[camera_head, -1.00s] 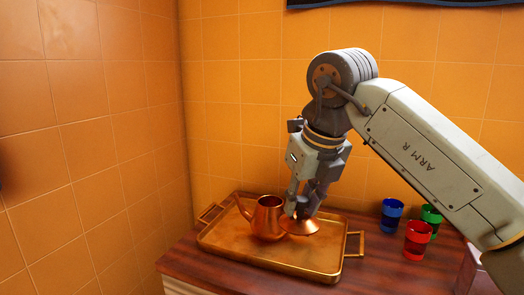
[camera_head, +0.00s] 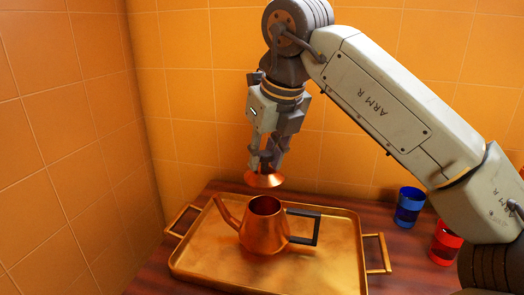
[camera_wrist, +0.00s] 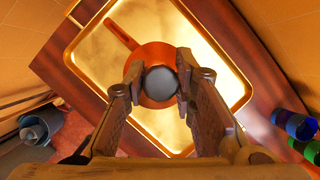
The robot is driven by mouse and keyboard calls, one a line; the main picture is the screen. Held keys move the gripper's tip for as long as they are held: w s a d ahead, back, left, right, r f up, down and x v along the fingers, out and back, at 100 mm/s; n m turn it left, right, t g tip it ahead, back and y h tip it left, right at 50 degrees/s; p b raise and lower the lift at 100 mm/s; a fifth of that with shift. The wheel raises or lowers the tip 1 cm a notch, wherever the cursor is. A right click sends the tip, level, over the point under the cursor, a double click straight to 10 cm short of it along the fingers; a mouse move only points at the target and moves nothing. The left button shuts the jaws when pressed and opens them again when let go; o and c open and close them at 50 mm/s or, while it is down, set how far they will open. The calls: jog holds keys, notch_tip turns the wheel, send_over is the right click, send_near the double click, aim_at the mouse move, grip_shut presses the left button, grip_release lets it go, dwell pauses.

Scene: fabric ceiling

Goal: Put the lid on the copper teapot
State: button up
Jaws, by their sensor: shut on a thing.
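The copper teapot (camera_head: 264,229) stands upright on the gold tray, its spout to the left and its dark square handle to the right in the head view. Its open top shows. My gripper (camera_head: 265,161) points down and is shut on the copper lid (camera_head: 264,180). The lid hangs roughly level above the teapot's opening, with a clear gap between them. In the wrist view the lid's dark round knob (camera_wrist: 160,84) sits between my fingers, and the spout (camera_wrist: 121,30) reaches to the upper left. The lid hides the pot's mouth there.
The gold tray (camera_head: 200,266) with two end handles lies on the dark wood top (camera_head: 196,214). A blue cup (camera_head: 409,207) and a red cup (camera_head: 445,242) stand right of it. The wrist view also shows a green cup (camera_wrist: 300,127). Tiled walls close off the back and left.

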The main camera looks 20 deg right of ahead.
aim_at(267, 171)
jog(key=shift+f+b, duration=1.85)
jog(key=shift+f, duration=0.75)
jog(key=shift+d+f+b, duration=0.1)
jog(key=shift+f+b, duration=0.35)
jog(key=shift+f, duration=0.2)
jog(key=o, duration=1)
jog(key=shift+o, duration=0.2)
jog(key=o, duration=0.5)
jog(key=shift+o, duration=0.2)
jog(key=shift+r, duration=0.1)
jog(key=shift+r+p, duration=2.75)
jog(key=shift+r, duration=0.7)
